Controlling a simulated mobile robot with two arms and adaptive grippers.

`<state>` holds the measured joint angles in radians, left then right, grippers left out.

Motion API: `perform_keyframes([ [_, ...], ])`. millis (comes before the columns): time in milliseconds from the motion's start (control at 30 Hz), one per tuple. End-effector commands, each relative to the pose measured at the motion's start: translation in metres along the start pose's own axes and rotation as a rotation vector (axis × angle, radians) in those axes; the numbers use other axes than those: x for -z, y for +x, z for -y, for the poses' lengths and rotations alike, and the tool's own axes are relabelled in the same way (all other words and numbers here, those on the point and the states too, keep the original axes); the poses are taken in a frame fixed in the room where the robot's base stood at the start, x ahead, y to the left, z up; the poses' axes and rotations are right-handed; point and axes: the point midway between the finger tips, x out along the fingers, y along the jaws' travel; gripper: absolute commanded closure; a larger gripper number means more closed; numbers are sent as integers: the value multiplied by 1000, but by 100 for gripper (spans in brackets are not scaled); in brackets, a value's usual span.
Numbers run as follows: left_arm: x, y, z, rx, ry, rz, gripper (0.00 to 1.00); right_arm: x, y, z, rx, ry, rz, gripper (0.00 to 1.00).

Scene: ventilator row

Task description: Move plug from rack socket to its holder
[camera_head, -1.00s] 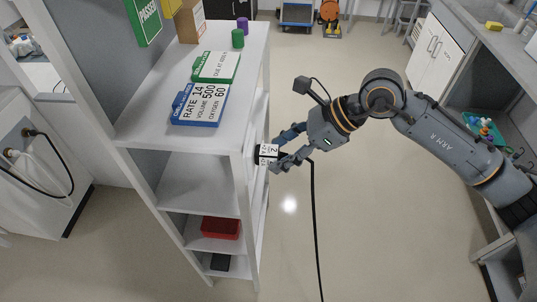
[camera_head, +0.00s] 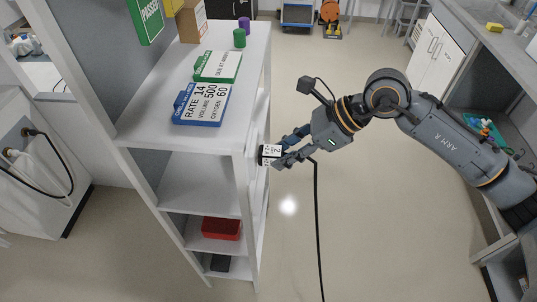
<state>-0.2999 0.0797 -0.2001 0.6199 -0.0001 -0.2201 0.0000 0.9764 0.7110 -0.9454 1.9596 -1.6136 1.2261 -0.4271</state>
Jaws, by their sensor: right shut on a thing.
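The plug (camera_head: 270,152) is black with a white label. It is beside the right side of the white rack (camera_head: 247,150), at the height of the upper compartment. My right gripper (camera_head: 281,154) is shut on the plug from the right. A black cable (camera_head: 316,215) hangs from behind the plug down towards the floor. I cannot tell whether the plug's black left end touches the rack. The socket face is hidden from this angle, and I cannot pick out the holder. My left gripper is not in view.
Blue (camera_head: 202,105) and green (camera_head: 217,67) cards lie on the rack's top. A red box (camera_head: 221,228) sits on a lower shelf. A counter with a green tray (camera_head: 485,130) stands at the right.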

Motion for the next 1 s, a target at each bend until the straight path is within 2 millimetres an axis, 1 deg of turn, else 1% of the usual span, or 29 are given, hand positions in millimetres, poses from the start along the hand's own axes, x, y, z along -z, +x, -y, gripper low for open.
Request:
perform_keyframes([
  [1000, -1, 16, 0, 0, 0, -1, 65, 28, -25, 1, 2, 1, 3, 100],
])
